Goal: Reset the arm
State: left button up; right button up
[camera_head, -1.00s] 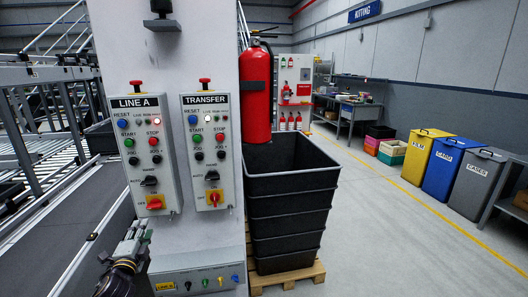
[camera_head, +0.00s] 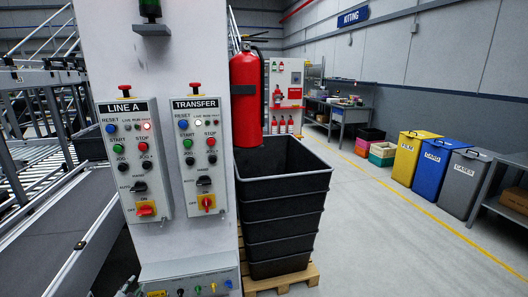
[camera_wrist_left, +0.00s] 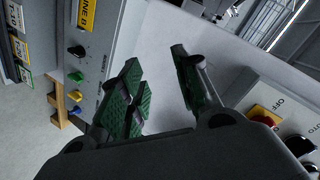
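The LINE A control box (camera_head: 132,160) is mounted on the white pillar at left. It has a blue RESET button (camera_head: 110,129), green and red buttons, black knobs and a red-on-yellow switch (camera_head: 145,209). A lamp at its upper right glows red. The similar TRANSFER box (camera_head: 199,158) is on its right, with its own blue button (camera_head: 183,124). My left gripper (camera_wrist_left: 158,85) is open and empty in the left wrist view, its green-padded fingers apart before the white pillar. My right gripper is out of view.
A lower box with coloured knobs (camera_head: 190,281) juts from the pillar. A red fire extinguisher (camera_head: 246,100) hangs at its right side, above black stacked bins (camera_head: 280,205) on a pallet. Conveyors lie left. Floor at right is open, before yellow, blue and grey bins (camera_head: 408,158).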

pick_arm(q)
jog(key=s+f+n+g, duration=0.1)
jog(key=s+f+g, duration=0.1)
jog(key=s+f, duration=0.7)
jog(key=s+d+f+n+g+h, duration=0.1)
jog(key=s+f+n+g, duration=0.3)
jog(key=f, duration=0.9)
jog(key=s+f+m+g, duration=0.1)
jog(key=s+f, duration=0.8)
jog(key=f, duration=0.1)
jog(key=s+d+f+g, duration=0.1)
jog(key=s+d+f, duration=0.3)
jog(key=s, duration=0.5)
jog(key=s+d+f+g+h+p, duration=0.1)
jog(key=s+d+f, duration=0.4)
jog(key=s, duration=0.5)
jog(key=s+d+f+g, duration=0.3)
jog(key=s+d, duration=0.3)
jog(key=s, duration=0.4)
jog(key=shift+f+n+h, duration=0.3)
jog(key=shift+f+n, duration=0.1)
jog(key=shift+f, duration=0.4)
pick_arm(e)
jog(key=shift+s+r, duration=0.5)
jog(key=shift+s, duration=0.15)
pick_arm(q)
jog(key=shift+s, duration=0.15)
